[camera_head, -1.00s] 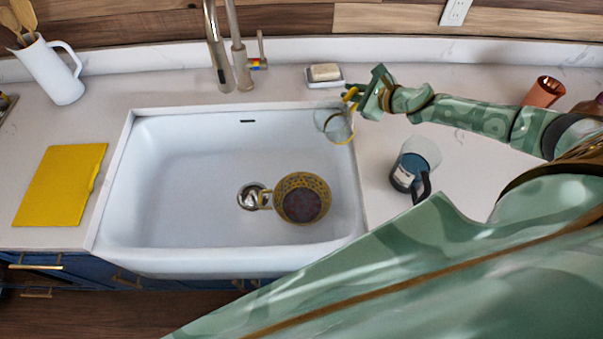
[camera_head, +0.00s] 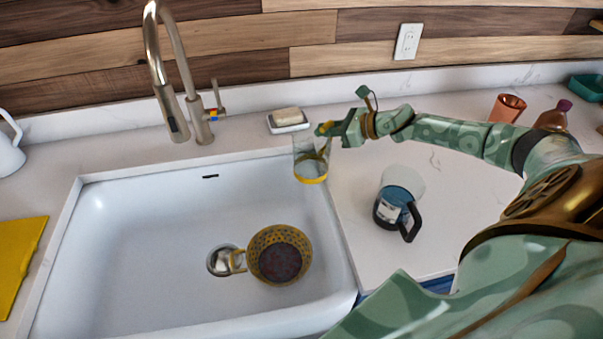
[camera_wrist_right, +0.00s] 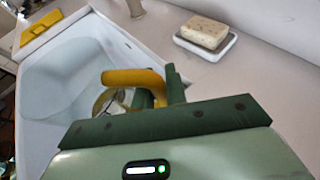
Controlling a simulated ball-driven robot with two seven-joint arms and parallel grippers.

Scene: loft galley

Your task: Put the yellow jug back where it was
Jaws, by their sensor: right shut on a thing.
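The yellow jug (camera_head: 311,165) has a clear body with a yellow base band and yellow handle. It hangs roughly upright over the sink's back right corner in the head view. My right gripper (camera_head: 327,129) is shut on its handle. In the right wrist view, the yellow handle (camera_wrist_right: 133,77) sits against the green fingers of the right gripper (camera_wrist_right: 158,90). Most of the jug's body is hidden there behind handle and gripper. My left gripper is not in view.
A soap dish (camera_head: 289,127) with soap stands behind the jug. A dark-blue, black-handled jug (camera_head: 391,211) stands right of the sink. The faucet (camera_head: 190,105) rises behind the sink.

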